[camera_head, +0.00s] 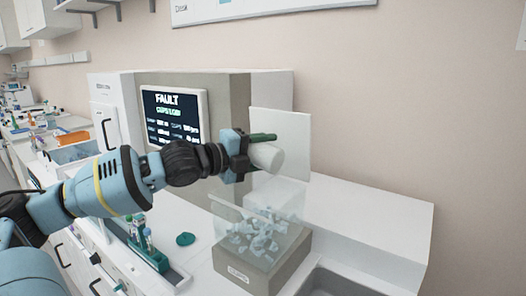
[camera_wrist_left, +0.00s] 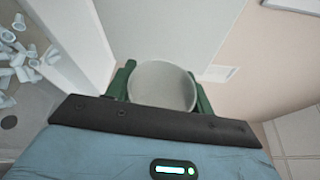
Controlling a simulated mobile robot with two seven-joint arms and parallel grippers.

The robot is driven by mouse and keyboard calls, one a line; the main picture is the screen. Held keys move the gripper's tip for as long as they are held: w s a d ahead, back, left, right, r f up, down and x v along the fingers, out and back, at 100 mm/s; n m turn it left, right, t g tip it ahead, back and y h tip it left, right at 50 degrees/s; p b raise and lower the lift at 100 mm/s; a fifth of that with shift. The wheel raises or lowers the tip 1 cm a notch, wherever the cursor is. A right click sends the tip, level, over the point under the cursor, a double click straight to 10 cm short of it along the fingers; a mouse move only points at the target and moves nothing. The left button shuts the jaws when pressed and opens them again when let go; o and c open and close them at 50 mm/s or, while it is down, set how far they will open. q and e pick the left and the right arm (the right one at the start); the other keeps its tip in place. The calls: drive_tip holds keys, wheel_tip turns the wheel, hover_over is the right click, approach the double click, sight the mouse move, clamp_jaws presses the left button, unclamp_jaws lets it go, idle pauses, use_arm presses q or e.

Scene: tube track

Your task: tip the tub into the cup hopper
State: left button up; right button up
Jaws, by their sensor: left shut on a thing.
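My left gripper (camera_head: 262,145) is shut on a white tub (camera_head: 268,157) and holds it above the hopper. The tub appears tipped toward its side in the head view. In the left wrist view a round pale end of the tub (camera_wrist_left: 162,86) shows between the green fingers (camera_wrist_left: 160,88); I cannot tell what is inside. The cup hopper (camera_head: 238,273) is a clear-walled bin on a beige base, with several small pale cups (camera_head: 262,238) in it. Cups also show at the left of the left wrist view (camera_wrist_left: 22,62). My right gripper is out of view.
A machine screen (camera_head: 173,118) behind my arm reads FAULT. A green lid (camera_head: 186,239) and a green tube rack (camera_head: 148,252) are on the counter left of the hopper. A white block (camera_head: 350,215) is at right.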

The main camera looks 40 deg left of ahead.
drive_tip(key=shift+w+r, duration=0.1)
use_arm(q)
drive_tip(key=shift+a+m+g+y, duration=0.2)
drive_tip(key=shift+m+g+y, duration=0.1)
drive_tip(key=shift+m, duration=0.4)
drive_tip(key=shift+a+f+m+g+p, duration=0.2)
drive_tip(key=shift+m+g+p, duration=0.1)
drive_tip(key=shift+m, duration=0.6)
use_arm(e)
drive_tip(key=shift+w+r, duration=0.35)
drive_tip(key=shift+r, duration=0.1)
use_arm(q)
drive_tip(key=shift+s+a+f+m+g+y, duration=0.1)
drive_tip(key=shift+a+m+g+y, duration=0.1)
drive_tip(key=shift+m+y, duration=0.3)
drive_tip(key=shift+a+m+g+y, duration=0.1)
drive_tip(key=shift+m+g+y, duration=0.15)
drive_tip(key=shift+m, duration=0.45)
drive_tip(key=shift+m+y, duration=0.25)
drive_tip(key=shift+m, duration=0.05)
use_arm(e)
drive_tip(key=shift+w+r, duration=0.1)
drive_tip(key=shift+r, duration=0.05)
use_arm(q)
drive_tip(key=shift+a, duration=0.1)
